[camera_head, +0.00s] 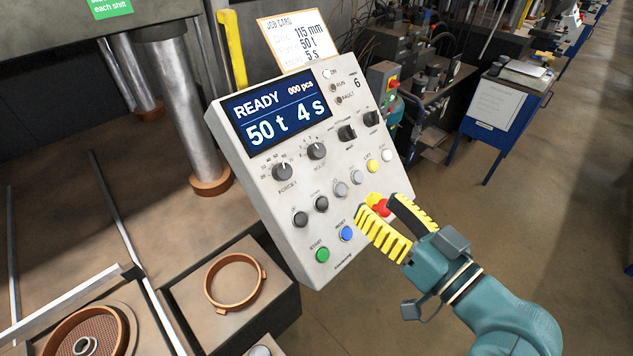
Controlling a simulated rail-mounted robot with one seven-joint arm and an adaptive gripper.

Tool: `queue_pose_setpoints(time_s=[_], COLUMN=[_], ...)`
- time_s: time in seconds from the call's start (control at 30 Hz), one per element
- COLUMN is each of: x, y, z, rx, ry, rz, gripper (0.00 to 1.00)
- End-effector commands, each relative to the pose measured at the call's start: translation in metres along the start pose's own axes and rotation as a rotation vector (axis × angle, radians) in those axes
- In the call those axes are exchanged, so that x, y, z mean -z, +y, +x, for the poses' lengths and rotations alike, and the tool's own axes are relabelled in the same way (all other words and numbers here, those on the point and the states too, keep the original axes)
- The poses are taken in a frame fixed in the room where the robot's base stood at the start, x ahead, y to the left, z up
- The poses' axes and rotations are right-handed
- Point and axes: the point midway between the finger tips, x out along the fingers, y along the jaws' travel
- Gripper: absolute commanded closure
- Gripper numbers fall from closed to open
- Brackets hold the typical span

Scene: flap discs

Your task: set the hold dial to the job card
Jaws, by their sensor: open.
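The job card (293,42) stands above the panel and reads 115 mm, 50 t and 5 s. The panel's display (276,110) reads READY, 000 pcs, 50 t and 4 s. The hold dial (316,151) is a small dark knob below the display, right of the force dial (282,172); its exact pointer position is too small to read. My gripper (378,207) is open and empty, with its yellow fingers at the panel's lower right edge, apart from the hold dial. The red stop button (381,208) shows between the fingertips and is partly hidden.
The panel (290,230) also carries a green start button (322,255), a blue reset button (347,233), several other buttons and two selector knobs. A copper-coloured ring (233,282) lies on a dark block at lower left. Open floor lies to the right.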

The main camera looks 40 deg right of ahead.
Motion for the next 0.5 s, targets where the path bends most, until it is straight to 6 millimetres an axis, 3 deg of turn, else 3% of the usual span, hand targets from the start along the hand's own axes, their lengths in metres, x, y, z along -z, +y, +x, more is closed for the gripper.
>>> queue_pose_setpoints(time_s=[0.17, 0.5], x=[0.002, 0.002], y=[0.000, 0.000], z=[0.018, 0.099], rx=[0.004, 0.003], ry=[0.000, -0.002], rz=[0.004, 0.004], gripper=[0.39, 0.39])
